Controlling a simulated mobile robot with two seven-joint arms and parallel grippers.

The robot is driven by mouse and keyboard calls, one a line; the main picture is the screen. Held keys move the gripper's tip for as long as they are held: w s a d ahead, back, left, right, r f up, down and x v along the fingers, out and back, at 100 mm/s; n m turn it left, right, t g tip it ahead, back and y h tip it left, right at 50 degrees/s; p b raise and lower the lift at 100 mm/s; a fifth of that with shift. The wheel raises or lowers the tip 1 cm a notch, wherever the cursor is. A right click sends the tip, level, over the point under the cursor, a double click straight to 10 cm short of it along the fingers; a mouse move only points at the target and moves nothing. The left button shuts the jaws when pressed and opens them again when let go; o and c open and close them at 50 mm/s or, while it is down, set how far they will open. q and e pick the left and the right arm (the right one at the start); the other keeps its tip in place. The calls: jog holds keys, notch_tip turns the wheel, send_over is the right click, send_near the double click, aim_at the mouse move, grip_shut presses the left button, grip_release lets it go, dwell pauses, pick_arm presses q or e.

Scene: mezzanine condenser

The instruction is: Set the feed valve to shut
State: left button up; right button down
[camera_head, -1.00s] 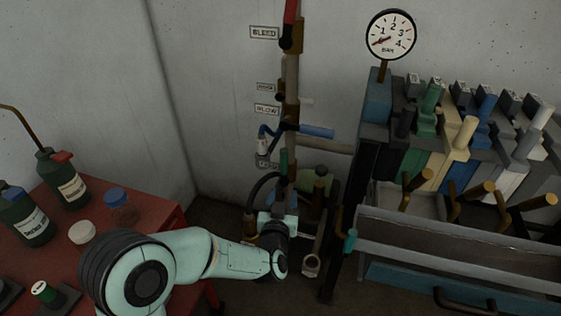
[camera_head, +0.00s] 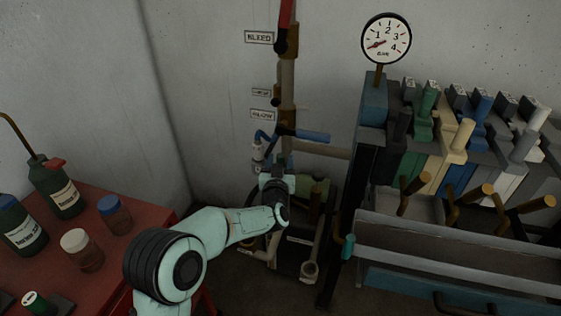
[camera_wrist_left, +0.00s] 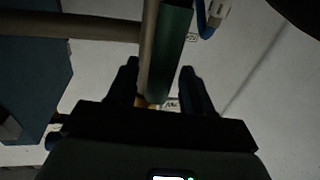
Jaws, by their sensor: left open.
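A green handle (camera_wrist_left: 174,45) runs alongside a brown vertical pipe (camera_wrist_left: 149,40) in the left wrist view. My left gripper (camera_wrist_left: 159,80) is open, its two dark fingers on either side of the handle and pipe, apart from each other. In the head view my left gripper (camera_head: 274,183) is at the lower part of the pipe stack (camera_head: 287,85) and hides much of that section. I cannot read a feed label, so which handle is the feed valve is not certain. A blue lever (camera_head: 312,136) points right above my gripper, and a red lever (camera_head: 286,12) stands upright at the top.
A red table (camera_head: 145,217) with bottles and jars stands at the left. A pressure gauge (camera_head: 386,38) and a rack of coloured levers (camera_head: 455,145) stand at the right, above a grey trough (camera_head: 455,246). A horizontal pipe (camera_head: 325,150) runs from the stack toward the rack.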

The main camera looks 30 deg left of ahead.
pick_arm(q)
jog(key=shift+w+a, duration=0.1)
jog(key=shift+w, duration=0.1)
grip_shut()
